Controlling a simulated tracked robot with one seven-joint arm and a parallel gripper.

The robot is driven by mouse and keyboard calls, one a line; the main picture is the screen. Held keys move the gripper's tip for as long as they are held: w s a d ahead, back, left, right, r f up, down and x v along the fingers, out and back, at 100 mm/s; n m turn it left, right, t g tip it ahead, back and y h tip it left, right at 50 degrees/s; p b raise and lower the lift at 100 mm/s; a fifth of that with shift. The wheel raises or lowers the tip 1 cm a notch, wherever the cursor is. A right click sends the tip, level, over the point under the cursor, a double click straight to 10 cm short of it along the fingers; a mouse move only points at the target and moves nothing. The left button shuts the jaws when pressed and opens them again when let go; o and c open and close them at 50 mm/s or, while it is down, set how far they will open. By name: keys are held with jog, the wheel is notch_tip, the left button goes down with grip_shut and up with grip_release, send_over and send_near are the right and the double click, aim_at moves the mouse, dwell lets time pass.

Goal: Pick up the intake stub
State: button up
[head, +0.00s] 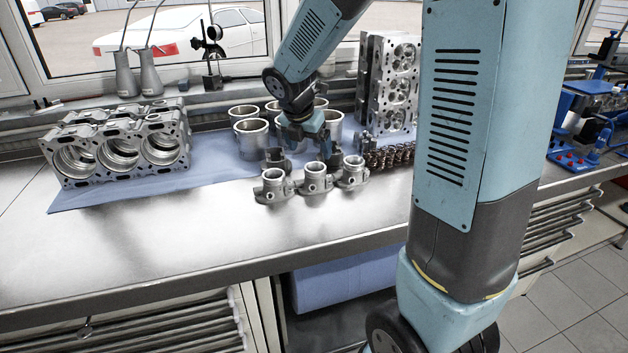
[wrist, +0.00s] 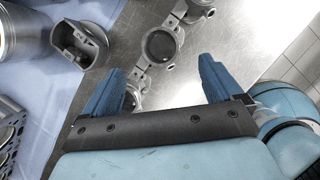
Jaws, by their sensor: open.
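The intake stub (head: 315,178) is a grey metal piece with several round throats joined in a row, lying on the bare metal bench in front of the blue cloth. In the wrist view the intake stub (wrist: 160,46) runs diagonally, with its middle throat beyond and between my fingertips and a lower throat near the left finger. My gripper (wrist: 163,68) is open, with two blue fingers wide apart and nothing between them. In the head view my gripper (head: 304,130) is above the bench, just behind the stub, and its fingers are hard to make out.
A grey piston-like part (wrist: 80,45) lies close left of my gripper. Cylinder liners (head: 252,138) stand behind, springs (head: 388,158) lie to the right, and a cylinder head (head: 388,85) stands upright behind them. An engine block (head: 118,145) is at left. The bench front (head: 200,245) is clear.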

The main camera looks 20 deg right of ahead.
aim_at(315, 178)
jog(key=x, duration=0.6)
jog(key=shift+d+f, duration=0.1)
jog(key=shift+d, duration=0.2)
jog(key=shift+x, duration=2.55)
jog(key=shift+w+a, duration=0.1)
jog(key=shift+c, duration=0.4)
jog(key=c, duration=1.2)
